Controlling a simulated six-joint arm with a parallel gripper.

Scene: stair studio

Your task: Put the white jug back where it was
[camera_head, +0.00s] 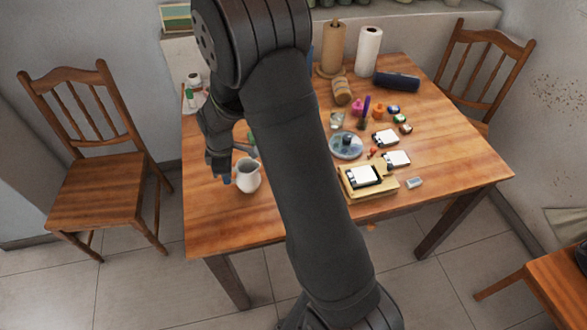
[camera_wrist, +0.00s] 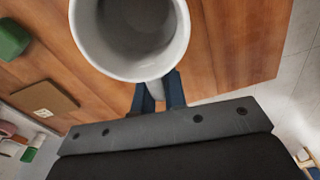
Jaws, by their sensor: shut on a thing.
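The white jug (camera_head: 249,180) is over the front left part of the wooden table (camera_head: 221,228), upright with its mouth up. In the wrist view the jug (camera_wrist: 130,69) fills the top middle, and I look down into its grey, empty-looking inside. My gripper (camera_head: 237,166) is at the jug's left side, partly hidden by my arm. In the wrist view my gripper (camera_wrist: 159,92) has its two blue fingers shut on the jug's handle. I cannot tell whether the jug's base touches the table.
A blue-grey plate (camera_head: 345,153), a wooden tray with a white-topped item (camera_head: 391,189) and several small items stand right of my arm. Paper rolls (camera_head: 369,50) stand at the back. The table's front left is clear. A green object (camera_wrist: 14,39) shows in the wrist view.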

